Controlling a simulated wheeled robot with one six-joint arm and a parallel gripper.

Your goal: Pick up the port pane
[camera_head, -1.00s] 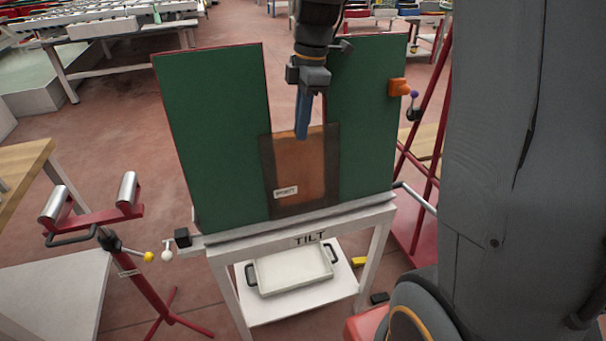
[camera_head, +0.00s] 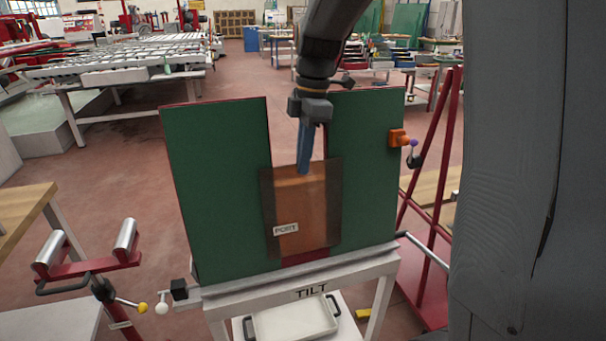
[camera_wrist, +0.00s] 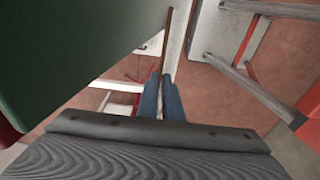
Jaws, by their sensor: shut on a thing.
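The port pane (camera_head: 312,215) is an amber-brown see-through sheet with darker side bands and a white PORT label (camera_head: 286,229). My gripper (camera_head: 304,170) is above it, its blue fingers shut on the pane's top edge. The pane hangs upright in front of the gap between two green panels, overlapping their inner edges in the picture. Its lower edge shows a little above the ledge of the TILT stand (camera_head: 345,278), with a dark red strip visible beneath. In the wrist view the fingers (camera_wrist: 161,98) are together and the pane (camera_wrist: 167,40) shows nearly edge-on.
Green panels stand left (camera_head: 222,190) and right (camera_head: 370,170) of the pane. An orange clamp (camera_head: 398,138) sits on the right panel's edge. A white tray (camera_head: 292,318) lies below the ledge. A red roller stand (camera_head: 90,265) is at left, a red frame (camera_head: 432,210) at right.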

